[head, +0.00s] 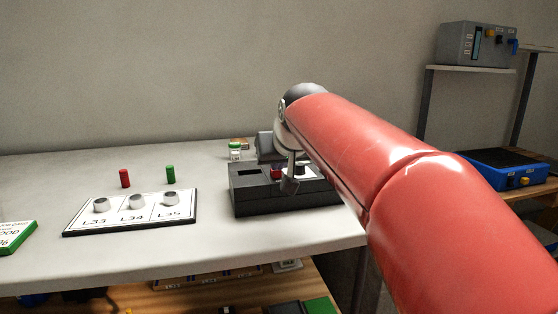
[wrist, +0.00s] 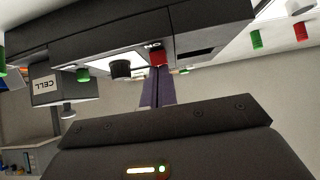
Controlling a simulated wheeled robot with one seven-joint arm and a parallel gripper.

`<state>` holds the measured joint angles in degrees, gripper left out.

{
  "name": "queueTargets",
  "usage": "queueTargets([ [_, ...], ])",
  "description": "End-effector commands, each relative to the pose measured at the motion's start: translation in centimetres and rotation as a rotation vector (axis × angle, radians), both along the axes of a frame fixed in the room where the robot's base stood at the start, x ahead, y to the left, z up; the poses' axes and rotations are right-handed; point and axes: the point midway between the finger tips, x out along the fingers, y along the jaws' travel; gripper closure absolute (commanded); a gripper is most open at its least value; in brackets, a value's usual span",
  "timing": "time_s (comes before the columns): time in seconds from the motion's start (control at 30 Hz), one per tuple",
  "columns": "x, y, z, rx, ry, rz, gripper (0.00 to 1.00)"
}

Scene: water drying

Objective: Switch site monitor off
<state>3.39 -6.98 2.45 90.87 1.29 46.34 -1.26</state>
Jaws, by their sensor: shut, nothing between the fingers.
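A dark box-shaped unit (head: 250,202) sits near the table's right end; I take it for the site monitor, though no name on it is readable. In the wrist view, where the scene is upside down, the unit (wrist: 208,28) has a red switch (wrist: 157,54) beside an "ON" mark and a black knob (wrist: 121,69). The red switch also shows in the head view (head: 276,174). My gripper (wrist: 158,76) is shut and empty, its fingertips close to the red switch. Whether they touch it I cannot tell. In the head view my gripper (head: 290,184) partly covers the unit.
A white board (head: 120,222) marked L33, L34, L35 with grey knobs lies to the left. Red (head: 124,178) and green (head: 170,174) cylinders stand behind it. A box labelled CELL (wrist: 62,86) is next to the unit. A grey box (head: 478,44) stands on a shelf at right.

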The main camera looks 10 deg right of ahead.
Motion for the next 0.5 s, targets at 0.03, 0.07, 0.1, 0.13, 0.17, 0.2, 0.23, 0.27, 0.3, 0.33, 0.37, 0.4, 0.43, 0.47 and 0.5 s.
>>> queueTargets([
  [0.03,0.0,0.0,1.3,0.000,-0.005,0.000,1.00],
  [0.07,0.0,0.0,1.8,0.000,-0.006,0.000,1.00],
  [0.1,0.1,0.0,2.6,0.000,-0.007,0.000,1.00],
  [0.13,0.2,0.0,3.2,-0.001,-0.008,0.001,1.00],
  [0.17,0.2,0.0,3.8,-0.001,-0.008,0.001,1.00],
  [0.2,0.3,0.0,4.6,-0.001,-0.009,0.001,1.00],
  [0.23,0.4,0.0,5.3,-0.001,-0.009,0.001,1.00],
  [0.27,0.0,0.0,5.5,-0.001,-0.013,0.001,1.00],
  [0.3,-0.7,0.0,6.2,-0.001,-0.015,0.001,1.00],
  [0.33,-1.1,0.0,6.8,-0.001,-0.014,0.001,1.00],
  [0.37,-1.5,0.0,7.5,-0.001,-0.015,0.001,1.00],
  [0.4,-2.0,0.0,8.3,-0.001,-0.015,0.001,1.00],
  [0.43,-2.4,0.0,8.8,-0.001,-0.013,0.001,1.00],
  [0.47,-2.7,0.0,9.3,-0.001,-0.014,0.001,1.00],
  [0.5,-3.1,0.0,9.9,-0.001,-0.012,0.001,1.00],
])
